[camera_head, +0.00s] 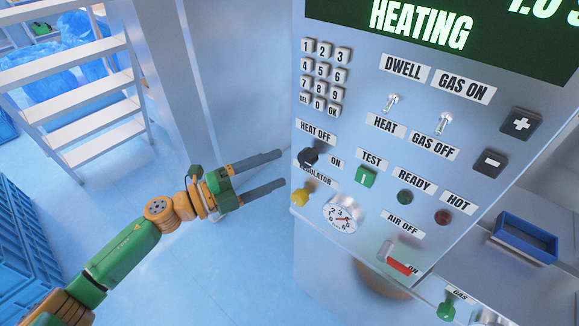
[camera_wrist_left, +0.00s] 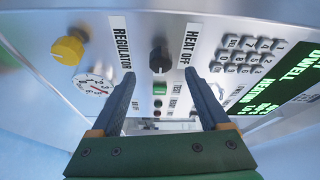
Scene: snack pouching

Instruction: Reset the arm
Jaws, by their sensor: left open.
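My left gripper (camera_head: 282,168) is open and empty, with its two dark fingers pointing at the left edge of the control panel (camera_head: 345,130). In the head view the fingertips are close to the black heat knob (camera_head: 308,157) and the yellow regulator knob (camera_head: 300,196). In the left wrist view the open fingers (camera_wrist_left: 165,90) spread on either side of the black knob (camera_wrist_left: 160,59), and the yellow knob (camera_wrist_left: 69,47) is to the left. I cannot tell whether the fingers touch the panel. My right gripper is not in view.
The panel has a keypad (camera_head: 325,76), switches, a gauge (camera_head: 342,214), a red-handled valve (camera_head: 398,266) and a "HEATING" display (camera_head: 430,25). A blue tray (camera_head: 525,240) is at the right. White stairs (camera_head: 85,95) and blue crates (camera_head: 25,250) stand at the left. Open floor lies between.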

